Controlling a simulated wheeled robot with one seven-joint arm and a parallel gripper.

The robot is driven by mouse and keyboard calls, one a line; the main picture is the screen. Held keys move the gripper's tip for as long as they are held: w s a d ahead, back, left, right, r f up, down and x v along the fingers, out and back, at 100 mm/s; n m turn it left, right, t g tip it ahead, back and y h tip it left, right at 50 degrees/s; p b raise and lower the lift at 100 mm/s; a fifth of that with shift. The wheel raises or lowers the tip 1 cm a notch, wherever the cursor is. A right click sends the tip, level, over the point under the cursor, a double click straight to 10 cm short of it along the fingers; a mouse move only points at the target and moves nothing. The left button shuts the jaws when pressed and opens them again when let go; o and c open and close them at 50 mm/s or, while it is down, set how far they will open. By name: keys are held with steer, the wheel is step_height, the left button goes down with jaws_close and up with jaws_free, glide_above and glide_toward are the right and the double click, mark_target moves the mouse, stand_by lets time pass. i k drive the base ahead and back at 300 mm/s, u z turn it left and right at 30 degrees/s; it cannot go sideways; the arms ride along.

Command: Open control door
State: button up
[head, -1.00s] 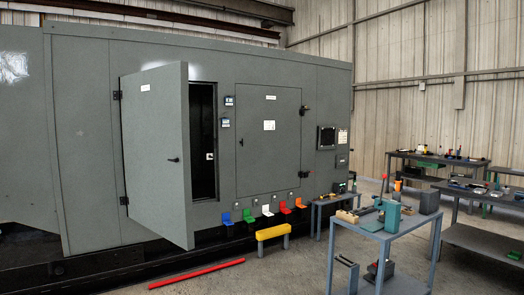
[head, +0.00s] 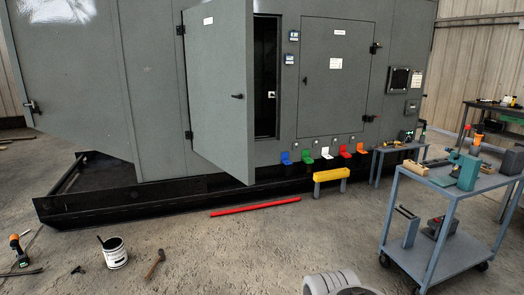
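A grey enclosure (head: 150,100) fills the back. Its left door (head: 220,100) stands partly open, swung outward on left-side hinges, with a small dark handle (head: 238,96) near its free edge. A dark interior (head: 266,80) shows beside that edge. A second door (head: 335,85) to the right is shut, with a small latch (head: 305,63) at its left edge and hinges at its right. Both doors bear labels too small to read, so I cannot tell which is the control door. My gripper is not in view; a pale part at the bottom seems to be my arm.
A red bar (head: 255,207) lies on the floor before the open door. A yellow stand (head: 331,177) and coloured brackets (head: 327,152) are right of it. A blue-grey cart (head: 445,205) stands at right. A bucket (head: 115,252), hammer (head: 154,264) and drill (head: 19,250) lie front left.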

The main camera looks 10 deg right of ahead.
mark_target(336, 55)
steer(key=z, duration=0.6)
steer(key=i, duration=2.5)
steer(key=z, duration=0.35)
steer(key=i, duration=3.2)
steer(key=u, duration=1.35)
steer(key=i, duration=1.45)
steer(key=u, duration=0.5)
